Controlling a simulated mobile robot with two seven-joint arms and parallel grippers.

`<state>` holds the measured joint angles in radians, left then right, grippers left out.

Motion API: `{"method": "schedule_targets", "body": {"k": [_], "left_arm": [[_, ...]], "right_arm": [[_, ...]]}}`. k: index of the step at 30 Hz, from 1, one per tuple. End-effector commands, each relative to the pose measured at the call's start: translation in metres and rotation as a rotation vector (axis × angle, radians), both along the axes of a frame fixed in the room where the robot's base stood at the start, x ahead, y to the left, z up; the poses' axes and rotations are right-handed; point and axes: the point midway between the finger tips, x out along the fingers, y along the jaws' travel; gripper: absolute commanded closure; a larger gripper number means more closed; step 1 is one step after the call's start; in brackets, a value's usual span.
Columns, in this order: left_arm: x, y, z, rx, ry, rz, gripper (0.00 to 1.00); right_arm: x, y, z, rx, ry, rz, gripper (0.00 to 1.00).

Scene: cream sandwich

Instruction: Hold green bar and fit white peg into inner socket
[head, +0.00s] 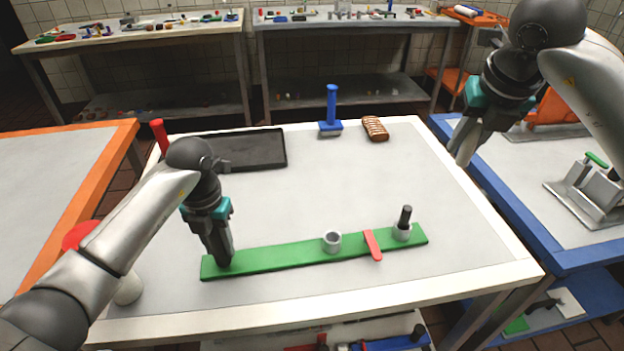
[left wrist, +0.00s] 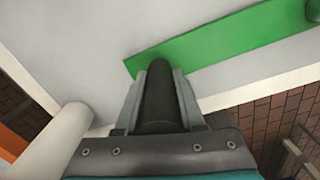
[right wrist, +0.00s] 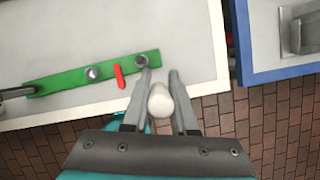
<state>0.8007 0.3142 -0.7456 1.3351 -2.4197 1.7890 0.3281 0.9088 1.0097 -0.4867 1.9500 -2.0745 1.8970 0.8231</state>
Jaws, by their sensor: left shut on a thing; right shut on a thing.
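The green bar (head: 285,256) lies flat along the near part of the white table. An open grey socket (head: 332,241) stands near its middle, and another socket (head: 402,233) with a black peg in it (head: 405,215) near its right end. My left gripper (head: 224,262) is at the bar's left end, shut on a dark upright post (left wrist: 157,90). My right gripper (head: 466,150) is raised beyond the table's right edge, shut on the white peg (right wrist: 160,100), which is apart from the bar. The empty socket shows in the right wrist view (right wrist: 92,73).
A red strip (head: 373,245) lies across the bar between the sockets. A black tray (head: 255,150), a blue-handled tool (head: 331,112) and a brown ridged piece (head: 375,128) are at the back. A white cylinder (head: 128,289) stands near left. The table's middle is clear.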

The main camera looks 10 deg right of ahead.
Motion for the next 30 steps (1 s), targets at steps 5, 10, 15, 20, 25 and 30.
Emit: {"method": "schedule_targets", "body": {"k": [5,10,15,20,25,30], "left_arm": [[0.000,0.000,0.000,0.001,-0.001,-0.001,1.00],[0.000,0.000,0.000,0.001,-0.001,-0.001,1.00],[0.000,0.000,0.000,0.001,-0.001,-0.001,1.00],[0.000,0.000,0.000,0.001,-0.001,0.000,1.00],[0.000,0.000,0.000,0.001,-0.001,0.000,1.00],[0.000,0.000,0.000,0.001,-0.001,0.000,1.00]], "right_arm": [[0.053,0.022,-0.020,0.006,0.000,0.062,1.00],[0.096,0.047,-0.043,0.003,0.000,0.126,1.00],[0.132,0.077,-0.069,0.003,-0.002,0.201,1.00],[0.159,0.112,-0.095,0.003,-0.003,0.284,1.00],[0.179,0.150,-0.121,0.002,-0.006,0.384,1.00],[0.189,0.180,-0.140,0.002,-0.007,0.471,1.00]]}}
